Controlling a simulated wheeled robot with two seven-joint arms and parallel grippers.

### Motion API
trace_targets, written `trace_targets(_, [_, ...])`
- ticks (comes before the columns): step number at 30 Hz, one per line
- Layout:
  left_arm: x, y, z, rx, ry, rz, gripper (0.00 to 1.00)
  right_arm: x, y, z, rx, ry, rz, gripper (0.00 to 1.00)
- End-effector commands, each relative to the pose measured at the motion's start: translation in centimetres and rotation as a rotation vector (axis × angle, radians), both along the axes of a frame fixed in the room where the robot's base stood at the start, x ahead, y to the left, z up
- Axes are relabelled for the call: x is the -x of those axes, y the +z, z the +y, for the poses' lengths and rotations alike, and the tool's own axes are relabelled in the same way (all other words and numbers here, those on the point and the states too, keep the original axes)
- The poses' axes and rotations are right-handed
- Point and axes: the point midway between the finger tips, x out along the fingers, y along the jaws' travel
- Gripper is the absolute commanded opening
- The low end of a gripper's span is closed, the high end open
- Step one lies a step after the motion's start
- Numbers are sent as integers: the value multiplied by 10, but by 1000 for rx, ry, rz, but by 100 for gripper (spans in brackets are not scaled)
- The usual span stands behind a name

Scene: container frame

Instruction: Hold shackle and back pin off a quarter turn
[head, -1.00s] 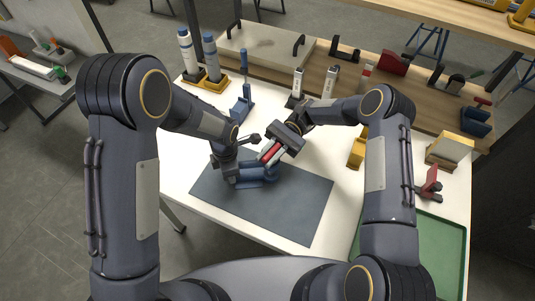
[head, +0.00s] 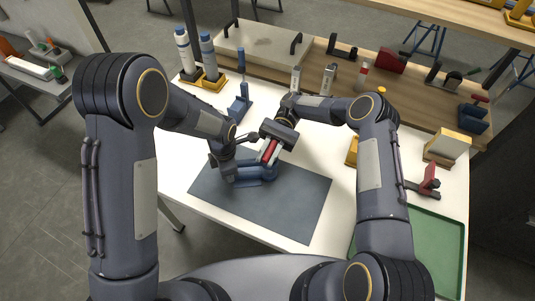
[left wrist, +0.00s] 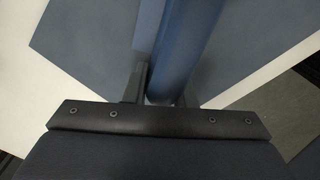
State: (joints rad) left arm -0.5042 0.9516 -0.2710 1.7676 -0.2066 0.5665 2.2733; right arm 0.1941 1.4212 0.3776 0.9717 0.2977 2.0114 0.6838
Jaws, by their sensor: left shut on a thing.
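The blue shackle (head: 262,172) lies low over the grey mat; its blue body also shows in the left wrist view (left wrist: 186,40). My left gripper (head: 236,171) is shut on the shackle's left part; its dark fingers stand on either side of the blue body in the left wrist view (left wrist: 160,92). My right gripper (head: 267,155) comes down from above right onto the shackle. A red part (head: 268,150), which looks like the pin's end, shows between its fingers. Whether those fingers press on it is too small to tell. The pin's thread is hidden.
The grey mat (head: 285,205) is clear in front and to the right. A blue upright tool (head: 240,100) stands behind my left wrist. A yellow block (head: 352,151), a red clamp-like item (head: 430,182) and a green tray (head: 435,240) are at the right.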

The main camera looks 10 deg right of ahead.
Motion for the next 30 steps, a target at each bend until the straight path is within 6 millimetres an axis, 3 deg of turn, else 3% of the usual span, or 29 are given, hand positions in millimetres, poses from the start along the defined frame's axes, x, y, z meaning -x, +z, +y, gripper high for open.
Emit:
trace_targets(1, [-3, 2, -3, 9, 2, -11, 0, 0, -4, 0, 9, -2, -1, 25])
trace_targets(5, [-3, 2, -2, 7, 1, -8, 0, 0, -3, 0, 7, -2, -2, 41])
trace_targets(20, [-1, 2, -1, 3, 0, -5, 0, 0, -2, 0, 5, -2, -1, 41])
trace_targets(21, [-1, 2, -1, 3, 0, -5, 28, 0, -2, 0, 5, -2, -1, 41])
trace_targets(26, [-1, 1, 0, 2, 0, -2, 48, 0, -1, 0, 4, -2, -2, 41])
trace_targets(30, [0, 1, 0, 1, -1, -1, 48, 0, -1, 0, 4, -2, -2, 41])
